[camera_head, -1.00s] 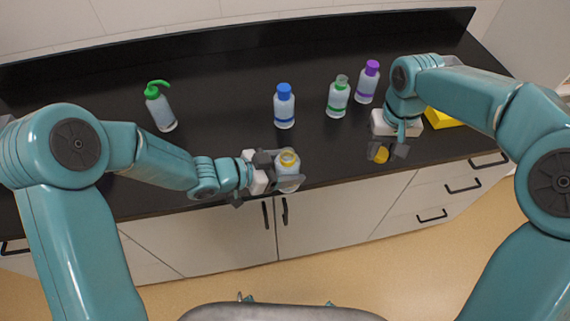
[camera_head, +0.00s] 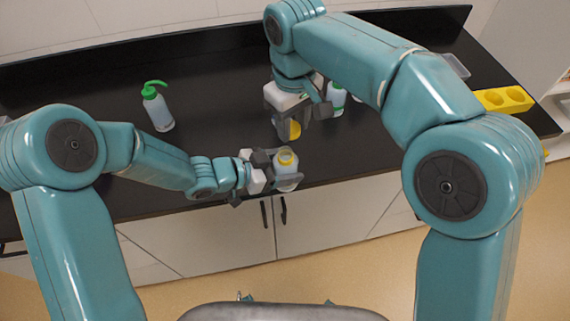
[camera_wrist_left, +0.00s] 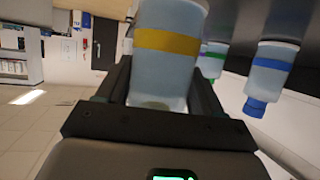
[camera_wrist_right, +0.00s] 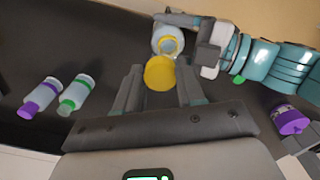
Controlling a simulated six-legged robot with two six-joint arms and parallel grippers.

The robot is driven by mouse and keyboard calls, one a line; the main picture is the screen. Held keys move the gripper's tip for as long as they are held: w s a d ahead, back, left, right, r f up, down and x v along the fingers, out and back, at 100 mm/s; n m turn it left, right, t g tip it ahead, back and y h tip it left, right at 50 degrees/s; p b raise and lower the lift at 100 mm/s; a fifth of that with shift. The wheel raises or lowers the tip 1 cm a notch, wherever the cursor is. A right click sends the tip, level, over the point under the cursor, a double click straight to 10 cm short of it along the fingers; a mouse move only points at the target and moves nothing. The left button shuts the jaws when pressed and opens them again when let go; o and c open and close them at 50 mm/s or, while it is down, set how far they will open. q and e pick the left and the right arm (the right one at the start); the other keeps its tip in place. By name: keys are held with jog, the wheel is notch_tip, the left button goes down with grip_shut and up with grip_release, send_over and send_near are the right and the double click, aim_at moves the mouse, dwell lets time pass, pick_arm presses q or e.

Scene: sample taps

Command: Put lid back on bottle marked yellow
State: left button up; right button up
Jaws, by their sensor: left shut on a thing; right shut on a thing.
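My left gripper (camera_head: 272,172) is shut around the body of the bottle marked yellow (camera_head: 287,170), held upright at the bench's front edge. Its mouth is open, with a yellow ring at the neck. Its yellow band shows in the left wrist view (camera_wrist_left: 166,43). My right gripper (camera_head: 293,122) is shut on the yellow lid (camera_head: 295,130), just behind the bottle in the head view. In the right wrist view the lid (camera_wrist_right: 159,73) sits between the fingertips, with the open bottle (camera_wrist_right: 167,42) just beyond. They look apart; the exact gap is unclear.
A green-topped wash bottle (camera_head: 157,106) stands at the left on the black bench (camera_head: 225,95). A green-marked bottle (camera_head: 337,97) is partly behind my right arm. The blue-marked bottle shows in the left wrist view (camera_wrist_left: 270,75). A yellow holder (camera_head: 503,99) lies at the right.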

aim_at(287, 153)
jog(key=shift+s+a, duration=0.2)
jog(key=shift+a, duration=0.25)
jog(key=shift+s+a+r, duration=0.1)
jog(key=shift+s, duration=0.05)
jog(key=shift+f, duration=2.05)
jog(key=shift+f, duration=0.85)
jog(key=shift+f, duration=0.55)
